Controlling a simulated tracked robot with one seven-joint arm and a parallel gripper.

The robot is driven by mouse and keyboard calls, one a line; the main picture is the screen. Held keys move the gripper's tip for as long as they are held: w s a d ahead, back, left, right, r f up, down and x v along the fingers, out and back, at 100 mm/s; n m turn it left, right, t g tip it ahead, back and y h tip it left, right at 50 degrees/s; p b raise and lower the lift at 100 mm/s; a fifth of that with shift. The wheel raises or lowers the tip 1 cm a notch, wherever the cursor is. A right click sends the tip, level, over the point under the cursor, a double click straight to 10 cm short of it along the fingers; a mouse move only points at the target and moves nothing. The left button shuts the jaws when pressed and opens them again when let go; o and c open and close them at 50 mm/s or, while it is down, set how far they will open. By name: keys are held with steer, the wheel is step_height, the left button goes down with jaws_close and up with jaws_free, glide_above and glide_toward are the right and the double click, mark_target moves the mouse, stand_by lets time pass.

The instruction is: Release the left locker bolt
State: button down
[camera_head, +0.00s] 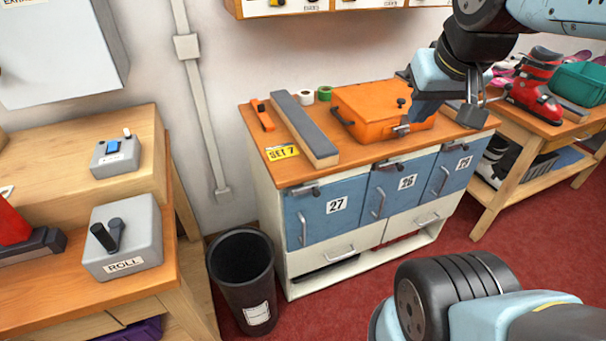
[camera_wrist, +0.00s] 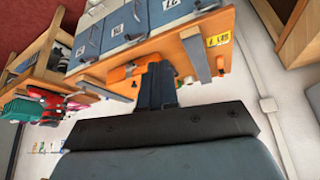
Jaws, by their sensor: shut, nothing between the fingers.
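The left locker is the blue door numbered 27 (camera_head: 327,212) at the left of the bench front. Its small dark bolt (camera_head: 303,190) sits along the door's top edge, just below the orange-brown worktop. Door 27 also shows upside down at the top of the wrist view (camera_wrist: 165,12). My gripper (camera_head: 416,118) is above the right part of the worktop, by the orange case, to the right of the bolt and higher than it. In the wrist view its fingers (camera_wrist: 158,80) are together and empty. The bolt's exact position is too small to read.
An orange case (camera_head: 372,108), a long grey-topped block (camera_head: 304,128) and a yellow SET 7 tag (camera_head: 282,152) lie on the worktop (camera_head: 262,112). Doors 26 (camera_head: 398,194) and 25 (camera_head: 452,172) are to the right. A black bin (camera_head: 243,280) stands at the bench's left. Red floor is open in front.

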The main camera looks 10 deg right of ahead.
steer(key=shift+a, duration=0.1)
steer(key=w+a+f+n+g+h, duration=0.3)
steer(key=w+a+f+n+g, duration=0.1)
steer(key=w+a+f+n, duration=0.7)
steer(key=w+a+f+n+h, duration=0.3)
steer(key=a+f+n+h, duration=0.1)
steer(key=a+f+n, duration=0.6)
steer(key=a+f, duration=0.3)
steer(key=a, duration=0.2)
steer(key=shift+w+f, duration=0.15)
steer(key=shift+f, duration=0.1)
